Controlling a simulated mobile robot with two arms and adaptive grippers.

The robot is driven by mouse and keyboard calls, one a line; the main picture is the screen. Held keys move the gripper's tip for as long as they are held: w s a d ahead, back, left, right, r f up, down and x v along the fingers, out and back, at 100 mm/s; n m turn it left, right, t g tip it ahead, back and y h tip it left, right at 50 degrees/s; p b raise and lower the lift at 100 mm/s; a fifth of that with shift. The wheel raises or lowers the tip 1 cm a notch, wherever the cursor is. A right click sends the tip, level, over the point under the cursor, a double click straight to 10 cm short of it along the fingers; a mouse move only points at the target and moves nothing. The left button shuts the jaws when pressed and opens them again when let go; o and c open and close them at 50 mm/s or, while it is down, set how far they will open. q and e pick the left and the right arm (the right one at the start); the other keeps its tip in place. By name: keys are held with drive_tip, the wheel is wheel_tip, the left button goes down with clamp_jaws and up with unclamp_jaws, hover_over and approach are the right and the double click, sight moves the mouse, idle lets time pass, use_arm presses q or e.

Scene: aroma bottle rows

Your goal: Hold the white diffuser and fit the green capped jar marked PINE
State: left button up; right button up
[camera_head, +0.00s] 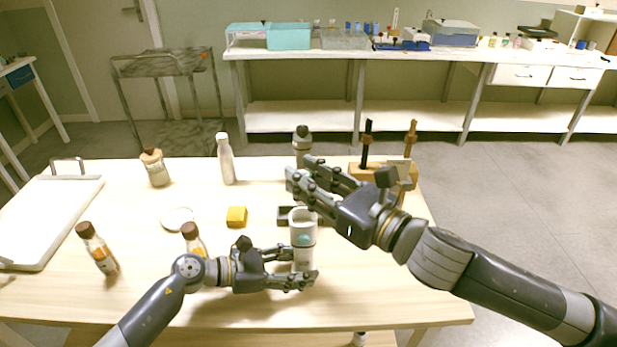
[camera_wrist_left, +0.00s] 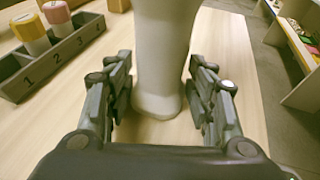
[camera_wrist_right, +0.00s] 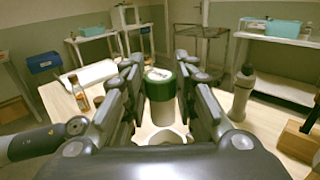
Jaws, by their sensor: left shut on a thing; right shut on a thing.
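The white diffuser (camera_head: 303,226) stands upright near the table's front edge, with a teal round mark on its side. My left gripper (camera_head: 301,267) is shut on its lower part; the diffuser also fills the gap between the fingers in the left wrist view (camera_wrist_left: 164,55). My right gripper (camera_head: 299,172) is above and behind the diffuser. In the right wrist view it is shut on the green capped jar (camera_wrist_right: 160,92), whose cap has a white top with marks too small to read. A pale round shape shows below the jar. The head view hides the jar behind my fingers.
A grey numbered rack (camera_wrist_left: 52,62) with a yellow capped and a pink capped jar stands beside the diffuser. A yellow block (camera_head: 236,216), brown capped bottles (camera_head: 98,249), a white bottle (camera_head: 226,160), a grey bottle (camera_head: 302,144) and a white tray (camera_head: 40,225) are around.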

drive_tip(key=shift+f, duration=1.35)
idle(0.3)
drive_tip(key=shift+f, duration=1.85)
drive_tip(key=o, duration=1)
drive_tip(key=shift+c, duration=0.2)
